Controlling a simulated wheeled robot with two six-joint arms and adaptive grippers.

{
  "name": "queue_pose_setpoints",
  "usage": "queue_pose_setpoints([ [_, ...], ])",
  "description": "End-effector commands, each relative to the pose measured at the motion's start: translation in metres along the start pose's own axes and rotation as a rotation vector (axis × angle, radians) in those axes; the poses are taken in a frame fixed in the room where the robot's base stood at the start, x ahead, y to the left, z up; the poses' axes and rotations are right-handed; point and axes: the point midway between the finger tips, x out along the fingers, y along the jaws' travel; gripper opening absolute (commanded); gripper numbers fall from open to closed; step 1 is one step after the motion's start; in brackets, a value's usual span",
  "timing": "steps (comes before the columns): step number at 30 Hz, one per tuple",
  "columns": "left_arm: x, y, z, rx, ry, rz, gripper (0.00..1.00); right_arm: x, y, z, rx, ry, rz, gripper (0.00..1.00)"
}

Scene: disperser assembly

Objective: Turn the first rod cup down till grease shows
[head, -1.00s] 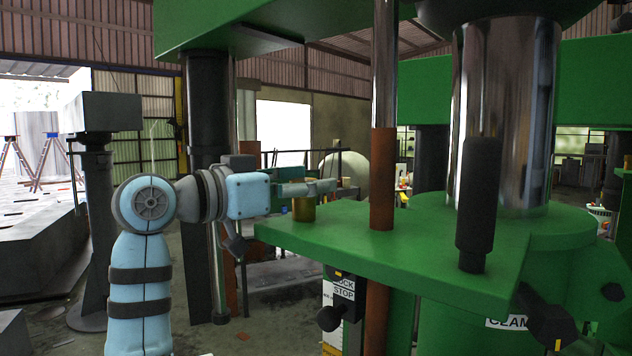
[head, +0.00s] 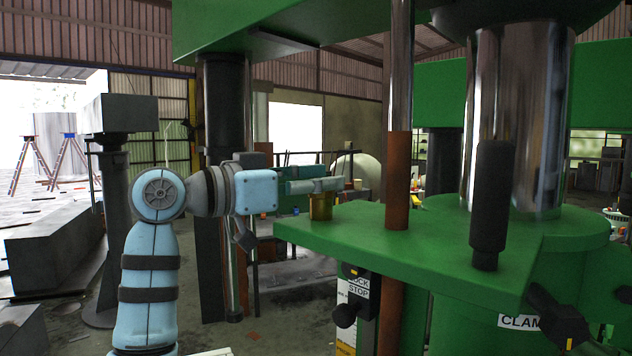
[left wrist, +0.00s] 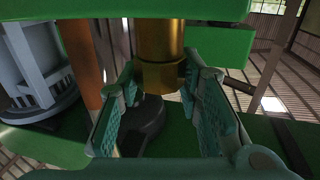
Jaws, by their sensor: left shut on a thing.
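A brass-coloured rod cup (head: 321,205) stands upright at the near-left corner of the green plate (head: 440,257) in the head view. It also shows in the left wrist view (left wrist: 160,72), where the picture appears upside down. My left gripper (head: 326,186) comes in from the left at the level of the cup's top. In the left wrist view its two green-padded fingers (left wrist: 162,88) lie on either side of the cup and are shut on it. The fingers hide part of the cup's top, and I cannot make out any grease. My right gripper is not in view.
A brown and chrome rod (head: 398,180) rises just right of the cup. A dark grip (head: 490,195) and a thick chrome column (head: 515,110) stand further right. A dark pillar (head: 224,120) is behind my left arm. A knob (head: 345,316) juts out below the plate.

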Motion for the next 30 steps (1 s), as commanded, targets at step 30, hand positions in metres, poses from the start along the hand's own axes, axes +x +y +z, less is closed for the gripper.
queue_pose_setpoints([
  [30,-0.0002,0.0003,0.0024,-0.007,0.000,0.454,0.05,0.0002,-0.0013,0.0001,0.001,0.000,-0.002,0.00],
])
